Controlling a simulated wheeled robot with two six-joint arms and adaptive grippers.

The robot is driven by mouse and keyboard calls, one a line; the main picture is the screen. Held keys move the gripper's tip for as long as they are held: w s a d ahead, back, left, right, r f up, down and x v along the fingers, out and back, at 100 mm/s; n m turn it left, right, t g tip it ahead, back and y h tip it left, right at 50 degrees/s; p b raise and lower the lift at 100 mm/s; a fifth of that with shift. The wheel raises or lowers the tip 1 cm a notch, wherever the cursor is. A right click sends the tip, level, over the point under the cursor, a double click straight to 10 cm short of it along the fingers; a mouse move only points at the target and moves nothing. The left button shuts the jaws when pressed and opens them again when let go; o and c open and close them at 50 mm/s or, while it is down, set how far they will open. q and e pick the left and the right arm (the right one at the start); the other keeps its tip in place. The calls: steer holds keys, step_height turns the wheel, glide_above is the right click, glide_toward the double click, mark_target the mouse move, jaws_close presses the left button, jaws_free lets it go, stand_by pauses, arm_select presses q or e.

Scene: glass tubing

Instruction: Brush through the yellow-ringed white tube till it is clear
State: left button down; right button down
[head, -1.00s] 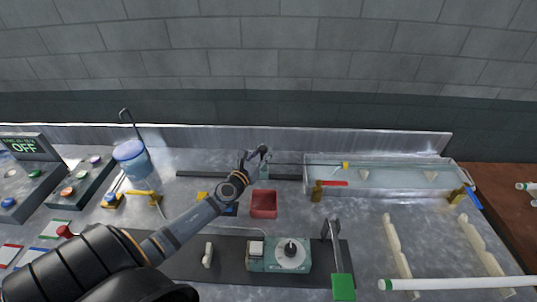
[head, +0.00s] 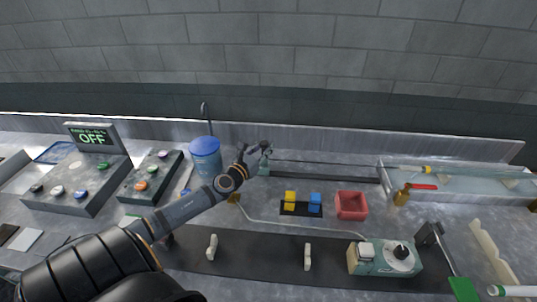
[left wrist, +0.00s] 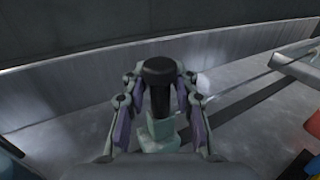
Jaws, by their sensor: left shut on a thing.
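My left gripper (head: 258,149) is at the left end of the dark rail (head: 325,171). In the left wrist view its fingers (left wrist: 160,95) are shut around a black round knob (left wrist: 158,70) above a pale green carriage (left wrist: 160,130). The carriage (head: 265,163) also shows in the head view. A thin dark rod (head: 325,162) runs right from it towards the yellow ring (head: 427,169) at the trough's left part. The white tube beyond the ring is too faint to make out clearly. My right gripper is not in view.
The clear trough (head: 480,185) stands at the right, a brass-coloured piece (head: 402,196) by its left end. A blue bucket (head: 206,165) is left of my gripper. A red bin (head: 351,206), colored blocks (head: 302,201) and a green machine (head: 385,258) stand in front.

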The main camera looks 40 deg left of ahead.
arm_select(q)
steer(key=shift+s+a+f, duration=0.2)
steer(key=shift+s+a, duration=0.25)
steer(key=shift+a, duration=0.05)
steer(key=c, duration=1.2)
jaws_free()
steer(key=shift+r, duration=0.15)
steer(key=shift+s, duration=0.1)
steer(key=s, duration=0.7)
steer(key=shift+d, duration=0.35)
steer(key=shift+s, duration=0.1)
